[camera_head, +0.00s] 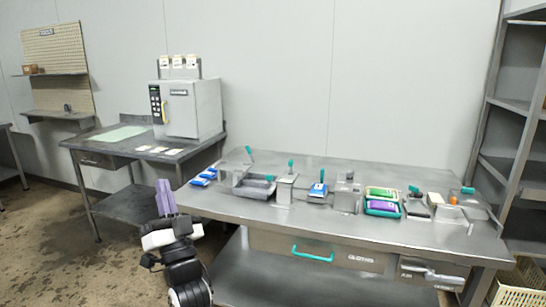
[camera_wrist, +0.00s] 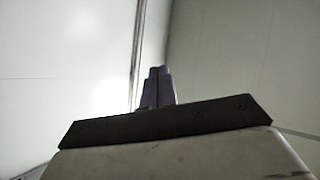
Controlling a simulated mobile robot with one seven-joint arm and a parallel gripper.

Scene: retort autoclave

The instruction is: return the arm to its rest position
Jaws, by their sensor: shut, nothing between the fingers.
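My gripper (camera_head: 166,198) shows in the head view at the lower left, with its purple fingers pointing up. It is in front of the left end of the long steel table (camera_head: 330,230), apart from the things on it. In the wrist view the purple fingers (camera_wrist: 157,85) are together, with nothing between them. Behind them the wrist view shows only pale wall and a corner seam. My arm is folded below the gripper at the bottom of the head view, and its lower part is cut off by the frame edge.
The long table holds a grey tray (camera_head: 243,191), blue packs (camera_head: 318,189), a green and purple tray stack (camera_head: 382,207) and other small items. A boxy autoclave (camera_head: 190,108) stands on a side table (camera_head: 95,143) at the left. Shelving (camera_head: 510,105) is at the right. Open floor lies at the lower left.

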